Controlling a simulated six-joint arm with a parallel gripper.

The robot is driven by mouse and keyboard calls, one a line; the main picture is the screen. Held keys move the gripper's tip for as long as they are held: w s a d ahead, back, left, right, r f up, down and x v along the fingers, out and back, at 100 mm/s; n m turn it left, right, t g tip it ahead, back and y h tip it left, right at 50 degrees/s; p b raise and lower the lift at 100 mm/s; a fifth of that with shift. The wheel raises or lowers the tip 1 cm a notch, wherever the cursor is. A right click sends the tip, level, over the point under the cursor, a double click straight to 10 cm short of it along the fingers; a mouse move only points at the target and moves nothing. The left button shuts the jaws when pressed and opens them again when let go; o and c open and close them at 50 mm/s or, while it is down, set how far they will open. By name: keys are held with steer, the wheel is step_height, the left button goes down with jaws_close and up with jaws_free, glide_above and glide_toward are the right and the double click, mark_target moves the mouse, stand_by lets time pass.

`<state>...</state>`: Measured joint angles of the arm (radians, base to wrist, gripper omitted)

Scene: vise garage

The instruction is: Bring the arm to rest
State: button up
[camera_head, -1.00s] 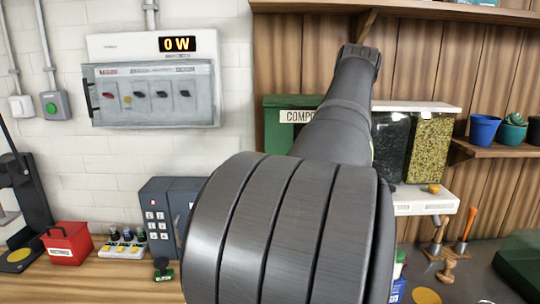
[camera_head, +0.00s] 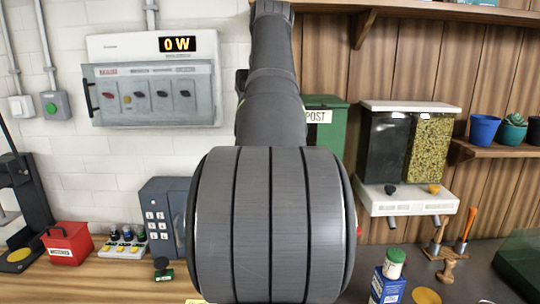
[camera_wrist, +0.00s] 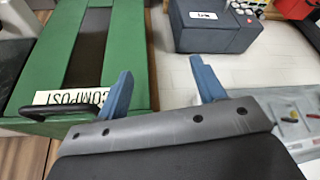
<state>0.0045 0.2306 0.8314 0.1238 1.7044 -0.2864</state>
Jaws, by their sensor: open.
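My arm rises in front of the head camera, pointing up and away between the wall panel and the green compost box. My gripper (camera_wrist: 158,92) shows in the wrist view with its two blue fingers spread apart and nothing between them. The gripper itself is hidden in the head view. In the wrist view, the green compost box (camera_wrist: 40,70) with its white label lies to the left of the fingers, and the dark keypad box (camera_wrist: 215,30) lies beyond them. I cannot tell the exact gap between the left finger and the compost box.
A grey switch panel (camera_head: 155,95) reading 0 W is on the left wall. A two-bin dispenser (camera_head: 408,150) hangs right of the arm. A red box (camera_head: 67,243) and keypad box (camera_head: 162,215) stand on the bench at left. A green-capped container (camera_head: 390,275) stands at front right.

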steer(key=shift+n, duration=0.4)
steer(key=shift+w+a+f, duration=0.25)
steer(key=shift+w+a, duration=0.1)
steer(key=shift+a, duration=0.2)
steer(key=shift+w+a+f, duration=0.2)
steer(key=shift+w+a, duration=0.1)
steer(key=shift+a, duration=0.25)
steer(key=shift+w+a+f, duration=0.25)
steer(key=shift+w+a, duration=0.1)
steer(key=shift+a, duration=0.2)
